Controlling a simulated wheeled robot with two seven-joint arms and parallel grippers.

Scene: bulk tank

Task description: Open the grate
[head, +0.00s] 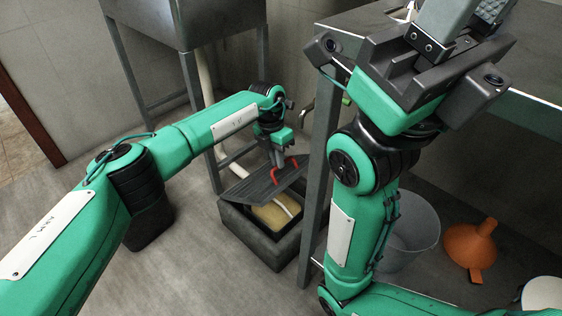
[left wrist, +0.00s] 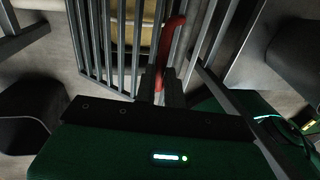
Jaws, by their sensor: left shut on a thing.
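The dark slatted grate (head: 256,186) is tilted up over a dark box-like drain pit (head: 246,232) on the floor. Yellowish contents (head: 272,214) with a pale bar across them show below it. My left gripper (head: 279,160) is shut on the red handle (head: 291,165) of the grate. In the left wrist view the grate's bars (left wrist: 105,40) and the red handle (left wrist: 168,42) lie just ahead of the left gripper (left wrist: 160,88). My right gripper (head: 455,28) is raised at the upper right, cut by the picture's top edge, so its opening is unclear.
A metal table's leg (head: 316,185) stands right beside the pit. A metal sink (head: 185,22) on legs stands behind. Under the table are a clear bucket (head: 412,232) and an orange funnel (head: 468,245). The floor left of the pit is mostly clear.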

